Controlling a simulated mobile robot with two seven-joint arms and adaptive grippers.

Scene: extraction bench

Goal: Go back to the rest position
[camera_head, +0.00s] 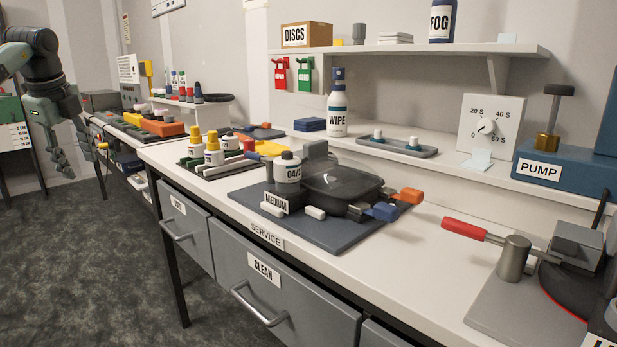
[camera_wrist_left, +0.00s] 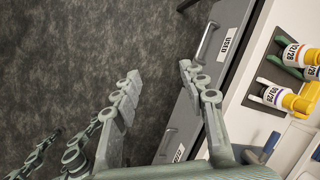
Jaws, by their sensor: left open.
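My left gripper (camera_head: 62,160) hangs at the far left of the head view, fingers pointing down, over the floor beside the bench. In the left wrist view my left gripper (camera_wrist_left: 160,85) is open, its fingers wide apart with nothing between them but floor and a drawer front behind. It touches nothing that I can see. More grey-green linkage of my own shows at the lower left of the wrist view. My right gripper cannot be made out in the head view.
The white bench (camera_head: 400,275) runs along the right, with grey drawers (camera_head: 262,285) and handles facing the floor (camera_head: 90,270). Yellow-capped bottles (camera_head: 213,150) stand on a rack. A dark mat (camera_head: 330,232) holds a lidded device. The floor left of the bench is clear.

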